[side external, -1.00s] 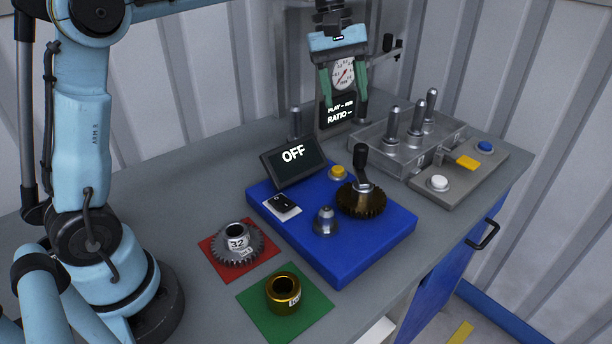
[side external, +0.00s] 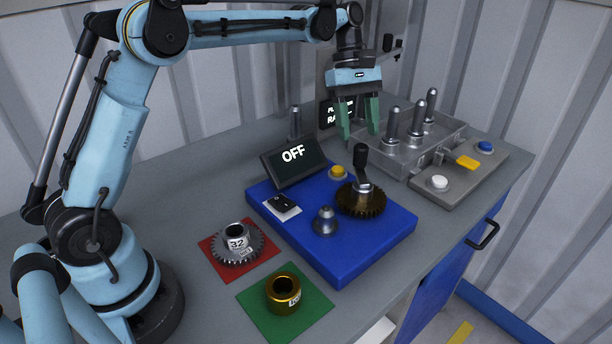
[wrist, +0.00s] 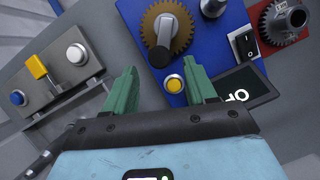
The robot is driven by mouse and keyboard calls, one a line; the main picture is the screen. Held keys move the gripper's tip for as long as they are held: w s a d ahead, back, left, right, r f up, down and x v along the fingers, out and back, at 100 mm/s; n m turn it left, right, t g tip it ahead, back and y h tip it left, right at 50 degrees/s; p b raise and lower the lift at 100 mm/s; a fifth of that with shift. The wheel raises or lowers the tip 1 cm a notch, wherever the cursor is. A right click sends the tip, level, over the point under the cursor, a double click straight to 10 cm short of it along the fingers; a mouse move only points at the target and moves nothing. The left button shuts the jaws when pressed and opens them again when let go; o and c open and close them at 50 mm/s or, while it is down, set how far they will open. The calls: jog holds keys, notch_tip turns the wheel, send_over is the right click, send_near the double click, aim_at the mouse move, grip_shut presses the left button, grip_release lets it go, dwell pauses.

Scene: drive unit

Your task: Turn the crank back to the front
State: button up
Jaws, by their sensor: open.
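The crank is a black upright handle (side external: 360,158) on a metal arm, mounted on a brown toothed gear (side external: 361,200) on the blue drive unit base (side external: 345,265). In the wrist view the crank handle (wrist: 163,53) shows above the gap between my fingers, over the brown gear. My gripper (side external: 360,140) has green fingers. It is open and empty, pointing down above and behind the crank, not touching it. In the wrist view my gripper (wrist: 165,88) has its fingers spread on either side of the yellow button (wrist: 174,84).
A display reading OFF (side external: 293,158) stands behind the base, with a rocker switch (side external: 282,206) and a metal post (side external: 325,221) on it.

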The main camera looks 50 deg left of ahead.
aim_at(361, 144)
jog(key=shift+x, duration=2.85)
jog(key=c, duration=1)
